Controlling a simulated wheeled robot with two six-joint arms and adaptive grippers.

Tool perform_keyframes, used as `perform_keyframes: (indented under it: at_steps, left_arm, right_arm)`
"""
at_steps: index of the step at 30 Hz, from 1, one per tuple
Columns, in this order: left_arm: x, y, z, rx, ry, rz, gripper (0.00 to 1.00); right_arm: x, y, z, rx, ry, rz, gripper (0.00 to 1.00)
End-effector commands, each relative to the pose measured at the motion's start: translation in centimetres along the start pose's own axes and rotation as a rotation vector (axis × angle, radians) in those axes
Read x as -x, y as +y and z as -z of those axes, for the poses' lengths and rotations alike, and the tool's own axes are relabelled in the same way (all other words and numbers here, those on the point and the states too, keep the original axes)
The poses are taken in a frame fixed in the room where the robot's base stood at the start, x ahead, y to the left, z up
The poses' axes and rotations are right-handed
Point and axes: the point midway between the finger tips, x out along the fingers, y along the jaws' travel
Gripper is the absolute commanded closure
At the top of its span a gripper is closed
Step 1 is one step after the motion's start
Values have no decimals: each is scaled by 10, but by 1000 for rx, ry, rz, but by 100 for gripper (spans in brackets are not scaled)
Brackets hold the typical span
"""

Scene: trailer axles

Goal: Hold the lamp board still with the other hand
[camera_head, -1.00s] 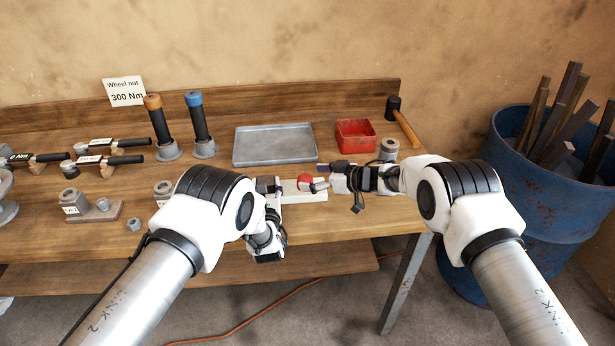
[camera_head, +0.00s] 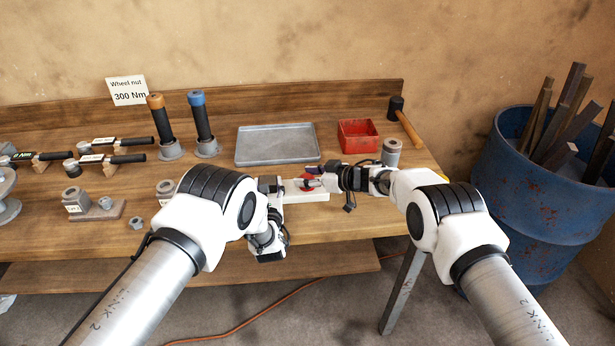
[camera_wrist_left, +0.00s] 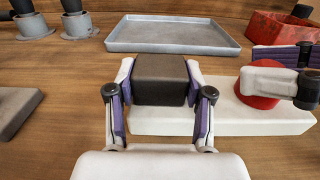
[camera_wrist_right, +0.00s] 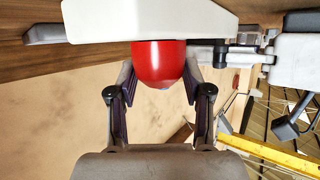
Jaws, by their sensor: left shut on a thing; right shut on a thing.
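The lamp board (camera_wrist_left: 225,120) is a pale block lying at the front of the bench; its front also shows in the head view (camera_head: 312,197). A dark block (camera_wrist_left: 162,82) rises at its left end, and my left gripper (camera_wrist_left: 158,96) is shut on it, one finger on each side. A red rounded lamp (camera_wrist_right: 158,62) sits on the board's right part. My right gripper (camera_wrist_right: 158,92) is shut on this lamp, reaching in from the right. In the head view, the right fingers (camera_head: 312,177) partly cover the lamp.
A grey tray (camera_head: 277,146) and a red bin (camera_head: 358,137) stand behind the board. A mallet (camera_head: 403,122) and a grey cylindrical part (camera_head: 391,152) are at right. Torque wrenches (camera_head: 110,158) and nuts lie at left. A blue barrel (camera_head: 540,190) stands beyond the bench's right end.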

Motion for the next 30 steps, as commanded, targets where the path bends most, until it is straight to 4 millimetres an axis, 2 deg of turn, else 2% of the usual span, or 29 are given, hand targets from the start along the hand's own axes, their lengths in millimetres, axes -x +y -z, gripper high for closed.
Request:
perform_keyframes:
  at_steps: [2,3,10,11,12,13,24,30]
  left_arm:
    - [2,0,4,-1,9,0,99]
    - [2,0,4,-1,9,0,99]
    - [2,0,4,-1,9,0,99]
    - [1,0,4,-1,9,0,99]
    - [1,0,4,-1,9,0,99]
    - [1,0,4,-1,9,0,99]
    - [1,0,4,-1,9,0,99]
    - [1,0,4,-1,9,0,99]
  right_arm:
    - [-1,-1,-1,0,-1,2,100]
    - [-1,-1,-1,0,-1,2,36]
    - [0,-1,-1,0,-1,2,36]
    - [0,-1,-1,0,0,1,29]
    - [0,-1,-1,0,0,1,15]
    - [0,-1,-1,0,0,1,7]
    - [1,0,-1,0,-1,1,7]
    - [21,0,0,-2,-2,0,7]
